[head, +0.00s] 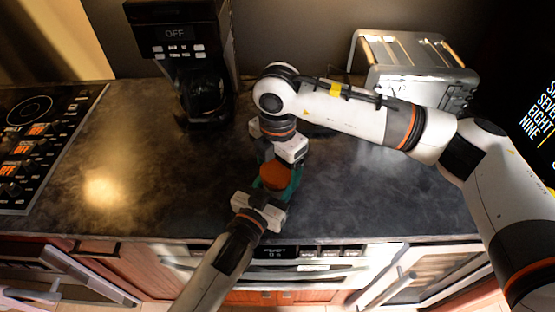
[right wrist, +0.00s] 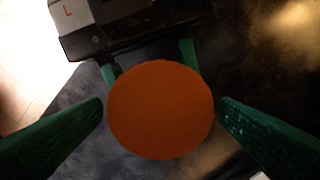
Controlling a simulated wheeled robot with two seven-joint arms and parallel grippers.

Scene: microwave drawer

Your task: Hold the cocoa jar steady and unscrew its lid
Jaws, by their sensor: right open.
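The cocoa jar shows mostly as its round orange-brown lid (head: 274,176) near the counter's front; its body is largely hidden. The lid (right wrist: 160,110) fills the middle of the right wrist view. My left gripper (head: 274,189) reaches in from the front, its green fingers at either side of the jar below the lid; the lid hides their tips. My right gripper (head: 277,165) comes down from above. In the right wrist view its green fingers (right wrist: 160,118) are open, one on each side of the lid, with a gap on the left and the right finger close to the rim.
A black coffee maker (head: 185,60) stands at the back left, and a silver toaster (head: 415,65) at the back right. A cooktop (head: 40,130) lies at the far left. The dark counter (head: 120,205) is clear around the jar. An appliance front (head: 290,270) is below its edge.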

